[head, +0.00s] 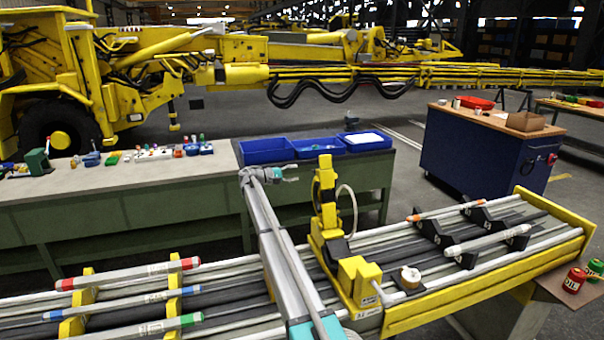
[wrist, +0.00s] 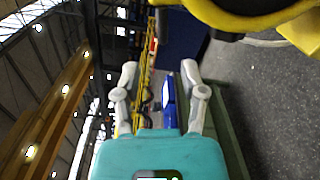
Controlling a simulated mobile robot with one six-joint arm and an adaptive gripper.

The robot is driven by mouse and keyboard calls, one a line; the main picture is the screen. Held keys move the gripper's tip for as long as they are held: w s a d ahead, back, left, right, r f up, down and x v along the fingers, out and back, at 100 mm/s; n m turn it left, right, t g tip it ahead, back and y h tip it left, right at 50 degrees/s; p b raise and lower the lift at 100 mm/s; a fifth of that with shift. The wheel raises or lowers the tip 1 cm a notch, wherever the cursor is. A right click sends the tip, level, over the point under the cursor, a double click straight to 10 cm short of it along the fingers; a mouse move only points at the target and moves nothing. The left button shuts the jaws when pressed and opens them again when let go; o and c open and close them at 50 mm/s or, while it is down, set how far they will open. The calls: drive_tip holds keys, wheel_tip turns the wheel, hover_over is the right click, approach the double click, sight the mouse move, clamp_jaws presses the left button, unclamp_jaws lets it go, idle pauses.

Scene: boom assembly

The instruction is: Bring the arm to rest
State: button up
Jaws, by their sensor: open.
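My arm (head: 285,260) rises from the bottom centre of the head view, over the boom rails. At its top it bends, and my gripper (head: 292,174) points right, in front of the blue bins. In the wrist view my gripper (wrist: 160,80) shows two grey fingers spread apart on a teal body. Nothing is between the fingers. The gripper appears clear of the yellow upright unit (head: 327,195) to its right in the head view.
The boom assembly (head: 400,328) with its rails lies across the front. Red, blue and green-tipped rods (head: 135,270) rest at left. A workbench (head: 120,185) with small parts and blue bins (head: 268,151) stands behind. A blue cabinet (head: 480,150) stands right, with open floor around it.

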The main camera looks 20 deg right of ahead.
drive_tip(key=shift+a, duration=0.5)
drive_tip(key=s+a+f+y, duration=0.3)
drive_tip(key=s+f, duration=0.2)
drive_tip(key=s, duration=0.5)
drive_tip(key=s+a+f+m+y, duration=0.1)
drive_tip(key=s+a+f+y, duration=0.2)
drive_tip(key=s, duration=0.7)
drive_tip(key=s+a+f+y, duration=0.2)
drive_tip(key=s+f+y, duration=0.3)
drive_tip(key=s, duration=0.5)
drive_tip(key=s+a+f+y, duration=0.2)
drive_tip(key=s+a, duration=0.2)
drive_tip(key=s, duration=0.4)
drive_tip(key=s+a+f+m+y, duration=0.1)
drive_tip(key=s+a+f+y, duration=0.1)
drive_tip(key=s+a, duration=0.3)
drive_tip(key=s+a+f+t+y, duration=0.1)
drive_tip(key=s+a+f+y, duration=0.1)
drive_tip(key=s, duration=0.9)
drive_tip(key=a+y, duration=0.1)
drive_tip(key=a, duration=0.1)
drive_tip(key=shift+a+b, duration=0.4)
drive_tip(key=shift+f, duration=0.1)
